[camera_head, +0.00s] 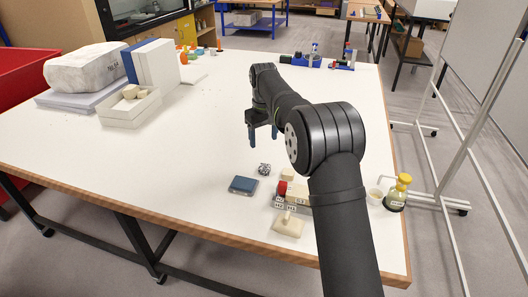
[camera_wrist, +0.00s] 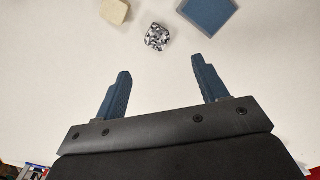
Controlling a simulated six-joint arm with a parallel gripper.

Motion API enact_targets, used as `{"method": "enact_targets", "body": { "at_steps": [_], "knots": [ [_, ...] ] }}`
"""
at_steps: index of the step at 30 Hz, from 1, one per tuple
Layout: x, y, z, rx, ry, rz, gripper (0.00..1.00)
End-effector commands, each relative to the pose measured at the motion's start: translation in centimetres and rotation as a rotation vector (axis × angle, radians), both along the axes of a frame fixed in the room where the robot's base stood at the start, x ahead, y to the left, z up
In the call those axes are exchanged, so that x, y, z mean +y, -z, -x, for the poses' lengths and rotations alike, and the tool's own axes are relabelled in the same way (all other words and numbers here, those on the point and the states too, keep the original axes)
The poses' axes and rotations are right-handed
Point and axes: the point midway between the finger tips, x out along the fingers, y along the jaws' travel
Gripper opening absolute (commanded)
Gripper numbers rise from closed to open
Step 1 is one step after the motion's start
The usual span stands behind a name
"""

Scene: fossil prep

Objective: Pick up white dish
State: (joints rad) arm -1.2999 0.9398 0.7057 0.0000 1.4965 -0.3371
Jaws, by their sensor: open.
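A small whitish round dish (camera_head: 375,195) stands near the right edge of the table, just left of a yellow-capped bottle. It is small in the head view, and my arm passes to its left. The wrist view does not show it. My gripper (camera_head: 263,137) hangs above the table farther back and to the left of the dish, well apart from it. In the wrist view my gripper (camera_wrist: 161,68) has its two blue fingers spread, with only bare table between them.
A speckled lump (camera_wrist: 158,37), blue box (camera_wrist: 208,12) and beige block (camera_wrist: 114,10) lie near my gripper. The yellow-capped bottle (camera_head: 397,192) stands beside the dish. A white tray (camera_head: 130,116) stands left; mid-table is clear.

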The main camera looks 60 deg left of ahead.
Motion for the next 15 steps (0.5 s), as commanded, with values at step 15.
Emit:
{"method": "enact_targets", "body": {
  "at_steps": [15],
  "knots": [
    [0.0,-4.3,0.0,0.000,0.000,0.000,0.73]
  ]
}}
